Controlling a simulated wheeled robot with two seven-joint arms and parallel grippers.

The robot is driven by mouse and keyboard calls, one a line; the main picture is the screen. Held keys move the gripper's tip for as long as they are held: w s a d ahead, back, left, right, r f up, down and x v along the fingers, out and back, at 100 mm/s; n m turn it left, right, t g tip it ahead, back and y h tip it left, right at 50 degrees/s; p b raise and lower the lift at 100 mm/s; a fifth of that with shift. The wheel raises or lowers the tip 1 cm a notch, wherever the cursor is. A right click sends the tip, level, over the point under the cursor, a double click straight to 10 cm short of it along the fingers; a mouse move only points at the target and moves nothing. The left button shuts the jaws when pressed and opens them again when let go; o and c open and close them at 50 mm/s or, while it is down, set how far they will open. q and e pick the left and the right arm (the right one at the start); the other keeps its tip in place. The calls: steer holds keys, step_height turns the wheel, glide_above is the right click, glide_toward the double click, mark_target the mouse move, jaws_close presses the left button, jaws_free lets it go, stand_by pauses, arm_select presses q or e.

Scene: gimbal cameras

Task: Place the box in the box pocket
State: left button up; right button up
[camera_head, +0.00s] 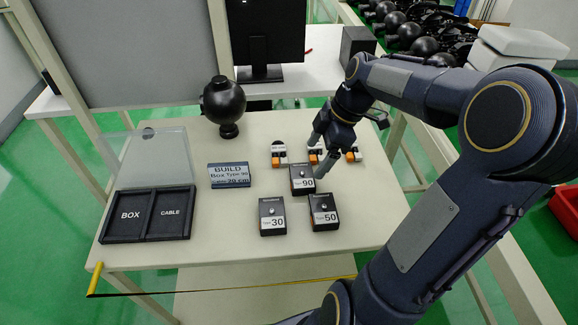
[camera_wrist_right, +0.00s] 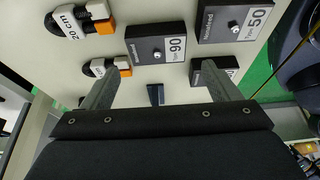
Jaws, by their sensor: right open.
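The dark box marked Type 90 (camera_head: 302,180) lies on the table behind the boxes marked 30 (camera_head: 272,217) and 50 (camera_head: 324,212). In the right wrist view the 90 box (camera_wrist_right: 160,44) lies ahead, between the lines of the two fingers. My right gripper (camera_head: 320,155) is open and empty, near and above the 90 box's far right side. Whether a finger touches anything cannot be told. The black tray (camera_head: 147,240) at the table's left has a pocket labelled BOX (camera_head: 131,215) and one labelled CABLE; both look empty. My left gripper is not in view.
A sign (camera_head: 229,175) reading "BUILD Box Type 90" stands between tray and boxes. Several white-and-orange cable pieces (camera_head: 279,154) lie behind the boxes. A black round-headed device (camera_head: 224,104) stands at the back. A clear lid (camera_head: 152,157) stands behind the tray. The table's front strip is clear.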

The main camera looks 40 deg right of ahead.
mark_target(303, 175)
steer(key=x, duration=0.8)
steer(key=shift+w+d+b, duration=0.15)
steer(key=shift+b, duration=0.25)
steer(key=shift+r, duration=0.1)
steer(key=c, duration=0.8)
